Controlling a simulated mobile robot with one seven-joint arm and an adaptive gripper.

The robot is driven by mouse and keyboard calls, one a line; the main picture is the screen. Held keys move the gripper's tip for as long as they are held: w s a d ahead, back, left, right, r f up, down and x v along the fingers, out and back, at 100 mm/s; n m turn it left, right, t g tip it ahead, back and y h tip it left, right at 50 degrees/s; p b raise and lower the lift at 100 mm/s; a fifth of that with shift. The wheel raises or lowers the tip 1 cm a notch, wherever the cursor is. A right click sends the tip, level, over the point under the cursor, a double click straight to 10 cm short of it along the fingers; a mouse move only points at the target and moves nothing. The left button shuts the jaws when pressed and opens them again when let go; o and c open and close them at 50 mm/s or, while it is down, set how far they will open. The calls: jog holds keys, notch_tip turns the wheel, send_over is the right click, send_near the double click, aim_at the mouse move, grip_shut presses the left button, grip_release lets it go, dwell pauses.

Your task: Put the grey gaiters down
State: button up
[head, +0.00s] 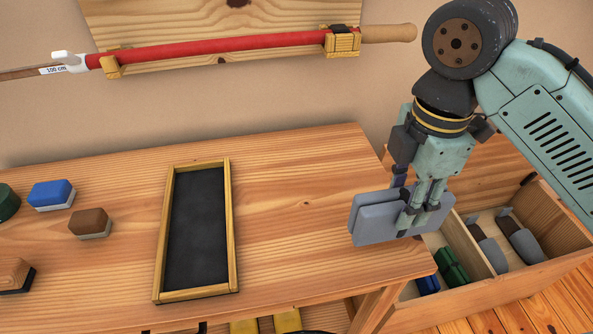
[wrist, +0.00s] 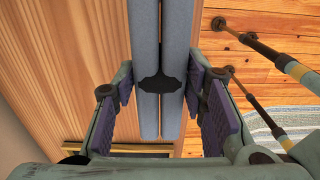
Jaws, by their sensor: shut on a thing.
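The grey gaiters (head: 382,219) are a pair of blue-grey slabs side by side. My gripper (head: 413,217) is shut on them, with one finger pad on each side. They are at the right end of the wooden table (head: 300,215); I cannot tell if they touch its top or hang just above or beside it. In the wrist view the gaiters (wrist: 147,45) run lengthwise between the purple pads of my gripper (wrist: 168,95), with a dark patch between them. Part of the gaiters is hidden behind the fingers.
A black tray with a wooden rim (head: 233,225) lies mid-table. Blue (head: 51,194) and brown (head: 90,222) brushes lie left. A divided wooden box (head: 468,243) on the right holds green, blue and grey items. Bare tabletop lies between tray and gripper. A red-sleeved pole (head: 220,46) hangs on the wall.

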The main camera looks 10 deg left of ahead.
jog(key=shift+w+a+f+p, duration=0.4)
jog(key=shift+w+a+f, duration=0.4)
jog(key=shift+w+a, duration=0.8)
jog(key=shift+w+a+f+p, duration=0.4)
jog(key=shift+w+a+f, duration=0.45)
jog(key=shift+a, duration=1.4)
jog(key=shift+w+a+f+p, duration=0.4)
jog(key=shift+w+a+f, duration=0.35)
jog(key=shift+w+a, duration=0.85)
jog(key=shift+s+a, duration=0.35)
jog(key=shift+f, duration=0.15)
jog(key=o, duration=1.3)
notch_tip(320, 180, up, 12)
jog(key=shift+r, duration=0.2)
